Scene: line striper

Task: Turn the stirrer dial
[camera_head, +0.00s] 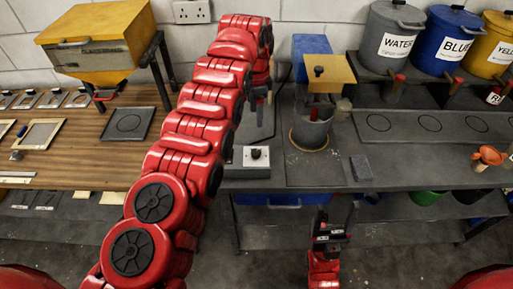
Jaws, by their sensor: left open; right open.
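The stirrer dial (256,153) is a small black knob on a pale control box (248,170) at the front left of the grey bench. The stirrer (312,48) is a blue upright with a yellow plate, standing over a dark mixing pot (311,132). My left arm reaches up across the view, and its gripper (260,103) hangs pointing down above and behind the dial, apart from it. It looks empty and open. My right gripper (337,205) is open and empty, low in front of the bench edge, right of the dial.
Lidded tanks marked WATER (396,38) and BLUE (447,42) and a yellow one (497,45) stand at the back right. A wooden bench (80,150) with a yellow hopper (98,42) is at left.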

